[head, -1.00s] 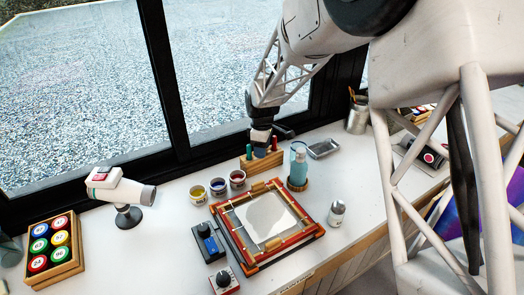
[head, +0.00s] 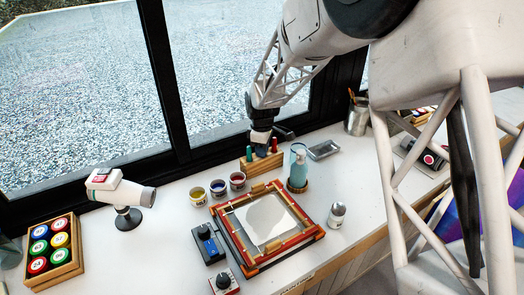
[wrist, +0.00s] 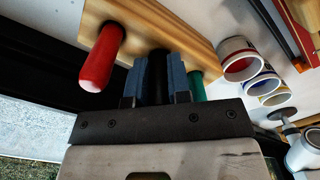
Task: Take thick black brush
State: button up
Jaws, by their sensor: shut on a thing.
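The wooden brush stand (head: 262,163) is on the table by the window, and it fills the top of the wrist view (wrist: 160,30). A red handle (wrist: 102,58) and a green handle (wrist: 196,85) stick out of it on either side of my gripper. My gripper (wrist: 157,75) is shut on the thick black brush (wrist: 157,72), whose dark handle shows between the blue fingers. The brush is at the stand; whether its lower end is still in the slot is hidden. In the head view my gripper (head: 262,150) is small and partly hidden by my own wrist.
Paint jars (head: 218,188) stand left of the stand. A teal bottle (head: 298,167) stands close on its right, with a grey tray (head: 323,150) beyond. A framed screen (head: 266,222) lies in front. The window (head: 178,158) is close behind.

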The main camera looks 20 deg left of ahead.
jog(key=shift+r, duration=4.95)
